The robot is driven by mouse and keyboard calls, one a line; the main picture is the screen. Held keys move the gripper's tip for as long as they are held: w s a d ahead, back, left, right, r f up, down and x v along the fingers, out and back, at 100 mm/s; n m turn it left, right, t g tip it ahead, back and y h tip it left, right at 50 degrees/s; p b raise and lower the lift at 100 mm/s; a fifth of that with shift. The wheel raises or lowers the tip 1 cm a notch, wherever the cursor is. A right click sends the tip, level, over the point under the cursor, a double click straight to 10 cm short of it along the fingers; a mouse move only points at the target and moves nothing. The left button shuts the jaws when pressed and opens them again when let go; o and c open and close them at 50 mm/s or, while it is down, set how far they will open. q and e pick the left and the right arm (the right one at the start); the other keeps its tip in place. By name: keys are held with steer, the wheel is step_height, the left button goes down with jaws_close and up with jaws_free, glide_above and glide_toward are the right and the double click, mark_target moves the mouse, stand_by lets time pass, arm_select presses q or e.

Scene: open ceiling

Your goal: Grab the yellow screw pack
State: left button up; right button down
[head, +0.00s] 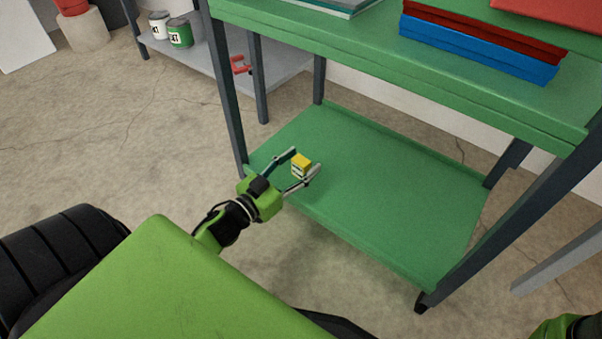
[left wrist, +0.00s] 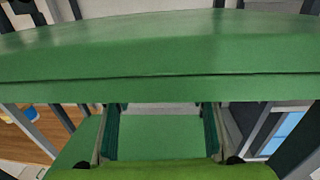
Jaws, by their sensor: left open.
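The yellow screw pack (head: 300,164) is a small box with a yellow top and a pale label on its side. In the head view it shows at the left part of the cart's green lower shelf (head: 390,195). My left gripper (head: 305,159) is open, its two fingers spread on either side of the pack. I cannot tell whether a finger touches it. In the left wrist view the open fingers (left wrist: 160,125) show with green surface between them, and I cannot make out the pack there. My right gripper is out of view.
The cart's green upper shelf (head: 400,65) hangs above and carries blue and red boxes (head: 478,48). A dark cart leg (head: 226,95) stands left of my left gripper. A grey rack with cans (head: 180,33) is behind. The rest of the lower shelf is bare.

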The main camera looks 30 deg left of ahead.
arm_select(q)
steer(key=shift+w, duration=0.15)
steer(key=c, duration=1.3)
steer(key=shift+o, duration=0.2)
steer(key=shift+r, duration=0.1)
